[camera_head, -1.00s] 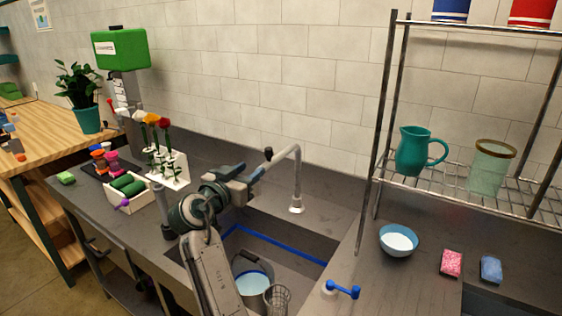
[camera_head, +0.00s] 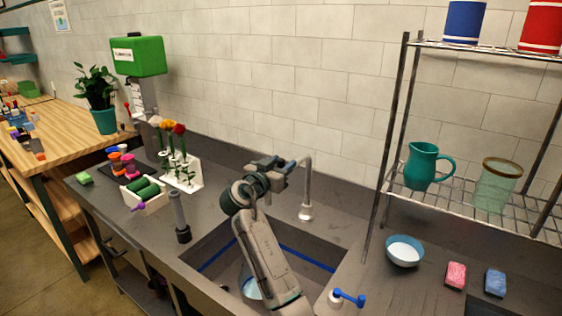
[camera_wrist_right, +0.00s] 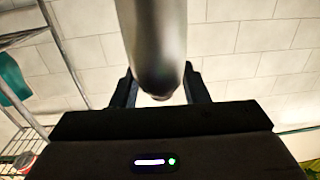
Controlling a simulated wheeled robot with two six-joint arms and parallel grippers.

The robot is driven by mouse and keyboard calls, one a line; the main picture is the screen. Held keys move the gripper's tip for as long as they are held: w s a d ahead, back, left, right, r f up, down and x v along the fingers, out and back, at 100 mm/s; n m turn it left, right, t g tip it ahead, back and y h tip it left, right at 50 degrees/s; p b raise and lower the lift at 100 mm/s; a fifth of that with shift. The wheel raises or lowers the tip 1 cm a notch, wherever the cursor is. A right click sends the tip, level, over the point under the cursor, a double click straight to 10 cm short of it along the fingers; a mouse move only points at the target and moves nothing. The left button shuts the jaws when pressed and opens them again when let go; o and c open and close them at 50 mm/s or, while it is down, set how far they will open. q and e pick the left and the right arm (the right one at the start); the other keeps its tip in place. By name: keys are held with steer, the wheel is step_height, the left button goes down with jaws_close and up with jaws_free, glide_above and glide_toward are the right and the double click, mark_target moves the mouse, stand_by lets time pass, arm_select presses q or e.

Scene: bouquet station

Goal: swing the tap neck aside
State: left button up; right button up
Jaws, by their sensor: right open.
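The silver tap (camera_head: 307,190) stands at the back edge of the sink, upright. Its bent neck (camera_head: 308,162) runs from the top of the post toward the left, to my right gripper (camera_head: 288,165). In the head view the gripper hides the neck's far end. In the right wrist view the neck (camera_wrist_right: 155,45) comes down between the two open fingers of the gripper (camera_wrist_right: 158,90). I cannot tell whether either finger touches it. My left gripper is not in view.
The sink (camera_head: 215,245) lies under my right arm, which mostly hides a bucket (camera_head: 250,287). A blue-handled valve (camera_head: 348,298) is at its right. A bowl (camera_head: 404,252) and a wire rack (camera_head: 460,200) stand right. A flower holder (camera_head: 185,185) and dark post (camera_head: 180,220) stand left.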

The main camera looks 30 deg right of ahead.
jaws_close()
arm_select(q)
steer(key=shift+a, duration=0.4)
